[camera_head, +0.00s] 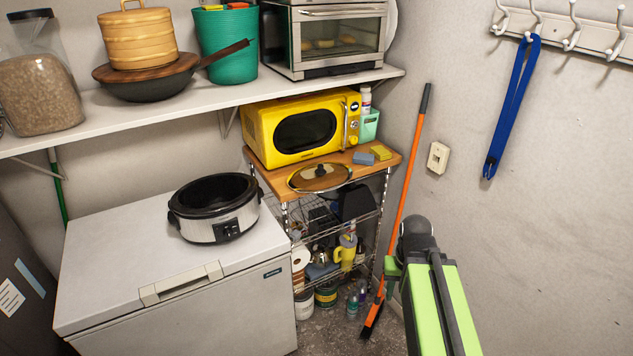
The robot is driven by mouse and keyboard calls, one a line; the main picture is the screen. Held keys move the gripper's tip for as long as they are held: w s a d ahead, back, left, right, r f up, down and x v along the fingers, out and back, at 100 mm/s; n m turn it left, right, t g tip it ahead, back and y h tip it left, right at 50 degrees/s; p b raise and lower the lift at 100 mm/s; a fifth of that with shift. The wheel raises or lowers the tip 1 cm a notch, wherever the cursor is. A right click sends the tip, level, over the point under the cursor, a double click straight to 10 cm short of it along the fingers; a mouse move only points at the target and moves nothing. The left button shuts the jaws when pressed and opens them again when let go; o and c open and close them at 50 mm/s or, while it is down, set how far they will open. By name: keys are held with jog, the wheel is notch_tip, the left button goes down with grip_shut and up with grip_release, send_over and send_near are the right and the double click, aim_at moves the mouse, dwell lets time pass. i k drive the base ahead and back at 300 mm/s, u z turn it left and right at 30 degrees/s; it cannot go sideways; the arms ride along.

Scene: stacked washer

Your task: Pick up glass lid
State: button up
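The glass lid (320,178) is round, with a metal rim and a dark knob on top. It lies on the front left part of the wooden cart top (382,170), in front of the yellow microwave, and its front edge overhangs the board. My green and black arm reaches up from the bottom right. Its dark far end, my gripper (416,236), is to the right of the lid and nearer to me, apart from it. Its fingers cannot be made out.
A slow cooker (217,212) without a lid sits on the white chest freezer (120,250). The yellow microwave (302,127) and two sponges (372,155) are on the cart. An orange-handled broom (406,185) leans between the cart and my arm. A shelf (180,112) hangs above.

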aim_at(320, 177)
jog(key=u, duration=1.5)
jog(key=i, duration=0.5)
jog(key=z, duration=0.3)
